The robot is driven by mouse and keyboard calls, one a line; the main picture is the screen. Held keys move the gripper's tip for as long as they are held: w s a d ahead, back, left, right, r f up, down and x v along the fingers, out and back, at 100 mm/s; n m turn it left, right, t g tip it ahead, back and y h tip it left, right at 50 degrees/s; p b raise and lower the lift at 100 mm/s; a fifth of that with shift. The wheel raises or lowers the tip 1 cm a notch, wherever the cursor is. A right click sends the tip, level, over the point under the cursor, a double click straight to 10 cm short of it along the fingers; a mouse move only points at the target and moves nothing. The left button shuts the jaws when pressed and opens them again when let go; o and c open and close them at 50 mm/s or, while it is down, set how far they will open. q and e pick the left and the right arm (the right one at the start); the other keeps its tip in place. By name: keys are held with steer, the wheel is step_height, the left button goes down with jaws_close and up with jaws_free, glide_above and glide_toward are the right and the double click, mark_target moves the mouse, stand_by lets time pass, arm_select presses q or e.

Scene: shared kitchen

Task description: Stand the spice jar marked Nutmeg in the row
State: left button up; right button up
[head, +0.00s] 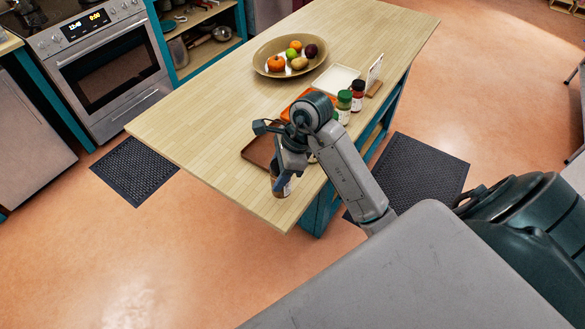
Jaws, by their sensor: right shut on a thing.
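My right gripper (280,172) is at the near end of the wooden island, pointing down. It is shut on a spice jar (284,189) with brown contents and a pale label. The label is too small to read, and the gripper hides the jar's top. I cannot tell whether the jar touches the table. A green-capped jar (343,105) and a dark-capped jar with red contents (357,95) stand side by side near the island's right edge. My right arm hides part of the table beside them. My left gripper is not in view.
A brown tray (256,152) lies beside the gripper. An orange tray (286,114) is partly behind my arm. A white tray (335,79), an upright card (375,70) and a fruit bowl (262,53) stand farther back. The island's left side is clear.

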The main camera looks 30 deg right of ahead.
steer(key=w+d+f+b, duration=0.1)
steer(key=d, duration=0.1)
steer(key=w+d+f+b, duration=0.1)
steer(key=d+b, duration=0.1)
steer(key=w+d+f+b, duration=0.1)
steer(key=d, duration=0.1)
steer(key=shift+w+d+f+b, duration=0.1)
steer(key=shift+f+b, duration=0.15)
steer(key=shift+b, duration=0.1)
steer(key=shift+f, duration=0.4)
steer(key=o, duration=1.1)
